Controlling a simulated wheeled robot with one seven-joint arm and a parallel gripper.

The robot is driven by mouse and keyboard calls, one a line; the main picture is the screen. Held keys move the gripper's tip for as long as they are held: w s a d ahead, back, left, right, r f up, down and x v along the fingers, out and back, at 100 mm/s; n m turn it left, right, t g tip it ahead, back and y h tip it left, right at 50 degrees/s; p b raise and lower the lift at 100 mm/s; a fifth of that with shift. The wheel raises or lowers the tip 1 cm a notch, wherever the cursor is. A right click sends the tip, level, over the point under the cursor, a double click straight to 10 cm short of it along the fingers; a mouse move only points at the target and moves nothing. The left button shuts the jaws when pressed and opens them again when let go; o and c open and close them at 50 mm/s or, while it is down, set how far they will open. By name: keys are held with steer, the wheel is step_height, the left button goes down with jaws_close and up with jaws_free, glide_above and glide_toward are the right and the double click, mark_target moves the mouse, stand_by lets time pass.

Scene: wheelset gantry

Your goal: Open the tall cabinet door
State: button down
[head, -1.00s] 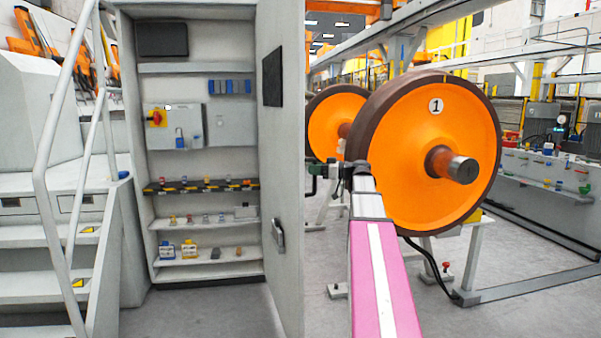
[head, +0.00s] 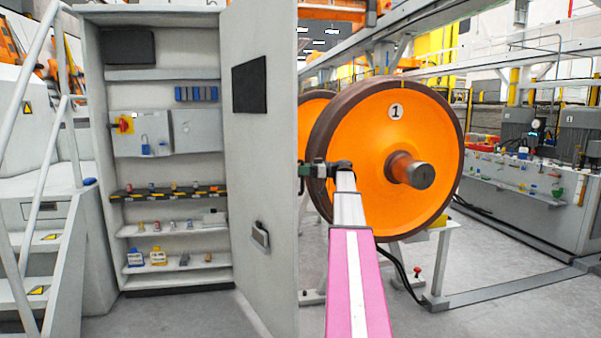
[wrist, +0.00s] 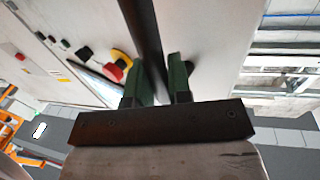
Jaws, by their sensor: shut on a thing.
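The tall grey cabinet (head: 103,215) stands at the left in the head view, open, with its shelves showing. Its door (head: 268,170) is swung far out toward me, and I see its inner face, with a dark panel and a small grey box. My gripper (head: 305,170) is at the door's free edge, on its far outer side, partly hidden by the door. In the wrist view the green fingers (wrist: 159,82) are shut on a long dark bar, the door handle (wrist: 145,35), beside a pale panel with a red and yellow knob (wrist: 122,62).
White stairs with a railing (head: 30,120) stand left of the cabinet. Grey floor (head: 180,315) is clear before the cabinet.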

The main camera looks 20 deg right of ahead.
steer(key=shift+s, duration=0.2)
steer(key=c, duration=1.1)
jaws_free()
steer(key=shift+o, duration=0.2)
steer(key=shift+d, duration=0.15)
steer(key=v, duration=1)
steer(key=shift+d, duration=0.25)
steer(key=shift+s+d, duration=0.1)
steer(key=shift+s, duration=0.05)
